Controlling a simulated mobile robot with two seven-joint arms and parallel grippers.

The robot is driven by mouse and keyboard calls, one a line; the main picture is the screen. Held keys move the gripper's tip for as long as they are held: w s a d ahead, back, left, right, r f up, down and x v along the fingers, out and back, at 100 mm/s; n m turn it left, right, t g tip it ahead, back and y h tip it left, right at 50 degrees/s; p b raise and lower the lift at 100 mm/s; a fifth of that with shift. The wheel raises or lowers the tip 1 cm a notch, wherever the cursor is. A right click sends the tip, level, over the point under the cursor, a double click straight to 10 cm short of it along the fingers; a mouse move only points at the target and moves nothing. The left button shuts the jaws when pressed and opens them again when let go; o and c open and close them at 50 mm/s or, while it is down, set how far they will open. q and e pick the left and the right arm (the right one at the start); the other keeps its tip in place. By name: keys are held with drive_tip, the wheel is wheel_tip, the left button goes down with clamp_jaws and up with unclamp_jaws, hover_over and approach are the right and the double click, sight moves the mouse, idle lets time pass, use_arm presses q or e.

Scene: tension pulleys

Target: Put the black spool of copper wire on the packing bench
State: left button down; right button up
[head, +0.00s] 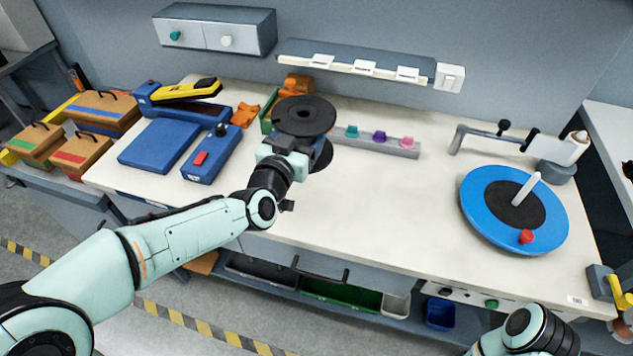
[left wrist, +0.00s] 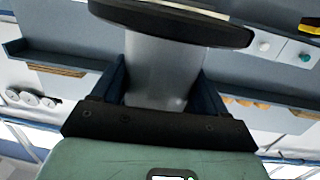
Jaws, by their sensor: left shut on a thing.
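A black spool (head: 304,114) with wide round flanges is held above the back middle of the pale bench top (head: 350,200). My left gripper (head: 289,150) is shut on its core between the two flanges. In the left wrist view my left gripper's fingers (left wrist: 163,80) stand on both sides of a smooth pale grey core, with one black flange (left wrist: 175,22) across the top. No copper colour shows on the spool. The lower flange is partly hidden behind my gripper. Part of my right arm shows at the bottom right, but its gripper is out of view.
A blue turntable (head: 480,215) with a white post stands at the right. A grey rack with coloured knobs (head: 385,144) lies just right of the spool. A blue scale (head: 160,145) and wooden boxes (head: 103,112) are at the left. The bench's middle front is clear.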

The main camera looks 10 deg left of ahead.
use_arm(q)
drive_tip(key=shift+s+f+b, duration=0.1)
drive_tip(key=shift+f+b, duration=0.95)
drive_tip(key=shift+f, duration=7.9)
drive_tip(key=shift+f, duration=0.1)
drive_tip(key=shift+c, duration=1.6)
unclamp_jaws()
drive_tip(key=shift+f, duration=0.15)
drive_tip(key=o, duration=0.3)
